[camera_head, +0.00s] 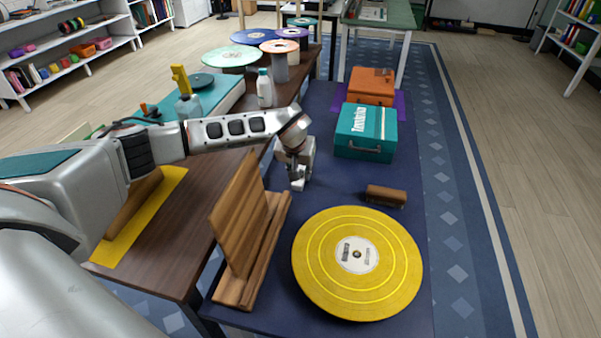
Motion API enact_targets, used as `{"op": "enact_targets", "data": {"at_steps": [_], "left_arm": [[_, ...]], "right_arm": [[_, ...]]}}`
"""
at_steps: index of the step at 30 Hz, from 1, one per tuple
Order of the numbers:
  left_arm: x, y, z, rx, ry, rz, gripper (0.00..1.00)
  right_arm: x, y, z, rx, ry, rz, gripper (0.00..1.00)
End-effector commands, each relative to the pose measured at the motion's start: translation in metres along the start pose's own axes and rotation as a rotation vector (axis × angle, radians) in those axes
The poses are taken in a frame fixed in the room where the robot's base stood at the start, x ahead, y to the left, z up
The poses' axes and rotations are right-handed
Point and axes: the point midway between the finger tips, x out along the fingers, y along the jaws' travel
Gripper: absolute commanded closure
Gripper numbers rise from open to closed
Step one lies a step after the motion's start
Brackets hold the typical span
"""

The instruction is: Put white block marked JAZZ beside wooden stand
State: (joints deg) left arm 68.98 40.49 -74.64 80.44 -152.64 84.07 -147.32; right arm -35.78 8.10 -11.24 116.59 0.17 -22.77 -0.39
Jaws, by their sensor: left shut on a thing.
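The wooden stand (237,215), with a tall tilted back board and a ledge along its base, stands at the near left of the dark blue table. My left arm reaches in from the left, and my left gripper (298,180) points down behind the stand, near the table's middle. It is shut on a small pale piece, the white block (297,185). The fingers hide much of the block, and the JAZZ marking cannot be read. I cannot tell whether the block touches the table. My right gripper is not in view.
A yellow record (310,270) lies at the front right of the stand. A wooden brush (386,194) lies behind the record. A teal case (364,133) and an orange case (371,84) stand farther back. A white bottle (264,90) stands left of them.

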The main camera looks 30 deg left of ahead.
Motion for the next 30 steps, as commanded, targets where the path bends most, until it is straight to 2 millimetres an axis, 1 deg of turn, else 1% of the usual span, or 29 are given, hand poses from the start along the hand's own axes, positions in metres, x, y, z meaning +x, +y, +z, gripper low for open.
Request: {"op": "enact_targets", "data": {"at_steps": [4, 8, 9, 10, 19, 22, 26, 30], "left_arm": [[-0.001, 0.0, -0.001, 0.0, 0.001, 0.0, 0.95], [0.002, 0.0, 0.001, 0.0, 0.0, 0.0, 0.95], [0.001, 0.0, 0.0, -0.001, 0.0, 0.0, 0.67], [0.001, 0.0, 0.0, -0.001, 0.0, 0.0, 0.6], [0.001, 0.0, 0.0, 0.0, 0.0, 0.0, 0.6], [-0.002, 0.0, -0.001, 0.0, 0.001, 0.001, 0.6], [-0.019, 0.0, -0.004, 0.0, 0.005, 0.001, 0.6], [-0.048, 0.0, -0.005, 0.001, 0.009, 0.002, 0.6]], "right_arm": [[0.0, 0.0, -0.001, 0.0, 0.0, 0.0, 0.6], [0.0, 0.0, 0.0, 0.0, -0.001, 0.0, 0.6], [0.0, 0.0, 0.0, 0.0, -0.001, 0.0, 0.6], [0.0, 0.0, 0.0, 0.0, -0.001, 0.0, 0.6], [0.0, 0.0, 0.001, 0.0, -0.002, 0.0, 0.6], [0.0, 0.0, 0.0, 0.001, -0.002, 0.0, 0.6], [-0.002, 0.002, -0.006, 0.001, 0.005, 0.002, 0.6], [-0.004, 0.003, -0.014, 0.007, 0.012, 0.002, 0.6]]}}
